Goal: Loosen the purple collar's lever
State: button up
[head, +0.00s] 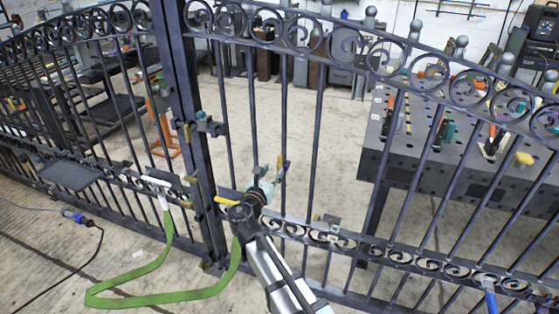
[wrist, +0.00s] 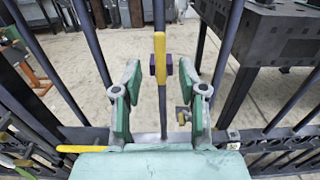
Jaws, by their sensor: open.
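The purple collar (wrist: 153,69) sits on an upright gate bar, straight ahead in the wrist view. Its yellow lever (wrist: 159,52) stands upright along the bar, and it also shows in the head view (head: 280,162). My gripper (wrist: 160,80) is open, with one green finger on each side of the bar. The collar and lever appear between and beyond the fingertips, with visible gaps on both sides. I see no contact. In the head view my gripper (head: 268,178) is just below the lever. The collar is hard to make out there.
Gate bars flank my gripper. A scrolled rail (head: 380,250) runs below it. Another yellow handle (head: 226,200) is to its left. A green strap (head: 140,291) hangs from the left leaf. A dark perforated table (head: 440,150) with tools stands behind the gate on the right.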

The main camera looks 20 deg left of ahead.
aim_at(279, 162)
jog(key=w, duration=0.7)
jog(key=shift+w, duration=0.2)
grip_shut()
